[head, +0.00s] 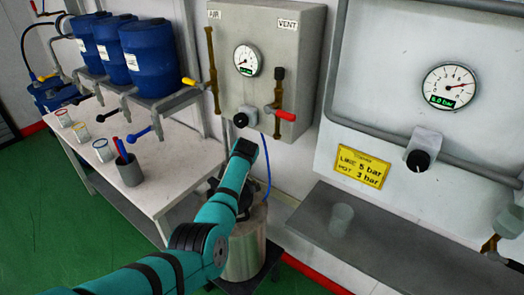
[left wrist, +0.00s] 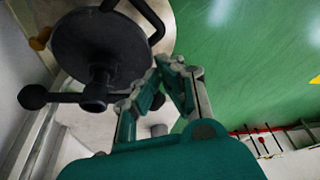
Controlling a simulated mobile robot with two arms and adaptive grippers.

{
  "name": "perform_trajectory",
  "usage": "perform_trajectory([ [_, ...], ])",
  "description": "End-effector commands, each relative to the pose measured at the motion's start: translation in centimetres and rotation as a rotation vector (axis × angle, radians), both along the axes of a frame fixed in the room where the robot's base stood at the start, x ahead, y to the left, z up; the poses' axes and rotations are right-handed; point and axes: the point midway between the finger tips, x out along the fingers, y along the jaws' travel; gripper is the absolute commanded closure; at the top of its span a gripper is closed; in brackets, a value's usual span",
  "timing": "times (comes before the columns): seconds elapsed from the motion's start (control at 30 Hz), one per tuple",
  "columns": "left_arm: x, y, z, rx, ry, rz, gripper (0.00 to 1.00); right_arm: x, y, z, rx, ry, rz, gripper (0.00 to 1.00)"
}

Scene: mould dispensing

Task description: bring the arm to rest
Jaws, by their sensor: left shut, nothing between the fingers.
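My teal left arm (head: 190,262) rises from the bottom of the head view, its upper end in front of the metal pot (head: 243,250) and below the gauge panel. The gripper itself is hidden behind the arm there. In the left wrist view my left gripper (left wrist: 166,64) has its fingertips together, with nothing between them. Beside it is a dark round lid fitting (left wrist: 95,45) with black knobs and a bar, on a pale round top. I cannot tell whether they touch. My right gripper is not in view.
A white bench (head: 160,185) at left holds several small cups and a grey pen holder (head: 129,171). Blue drums (head: 150,57) stand on a rack above. The gauge panel (head: 290,55) has protruding handles. A grey shelf (head: 385,255) carries a clear cup (head: 341,219). Green floor (head: 50,220) is open at left.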

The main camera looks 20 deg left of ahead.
Motion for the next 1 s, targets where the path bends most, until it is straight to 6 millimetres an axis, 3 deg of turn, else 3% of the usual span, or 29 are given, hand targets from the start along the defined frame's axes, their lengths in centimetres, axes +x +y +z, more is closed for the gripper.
perform_trajectory([
  [0.13,-0.5,0.4,-0.6,0.001,0.004,-0.014,1.00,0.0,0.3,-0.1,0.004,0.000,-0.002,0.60],
  [0.27,-3.0,1.7,-3.1,0.000,0.023,-0.112,1.00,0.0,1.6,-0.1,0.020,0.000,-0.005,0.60],
  [0.4,-8.2,3.1,-6.1,0.005,0.051,-0.343,1.00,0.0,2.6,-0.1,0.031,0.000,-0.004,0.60],
  [0.53,-13.9,2.8,-7.4,0.014,0.078,-0.623,1.00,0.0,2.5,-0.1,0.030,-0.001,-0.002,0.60],
  [0.7,-21.7,0.1,-6.9,0.019,0.104,-1.023,1.00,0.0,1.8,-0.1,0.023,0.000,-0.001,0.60],
  [0.8,-25.1,-1.6,-6.0,0.017,0.108,-1.207,1.00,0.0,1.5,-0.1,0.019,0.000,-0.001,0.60],
  [1.0,-30.2,-4.5,-3.8,0.013,0.101,-1.469,1.00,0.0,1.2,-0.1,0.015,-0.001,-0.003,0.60],
])
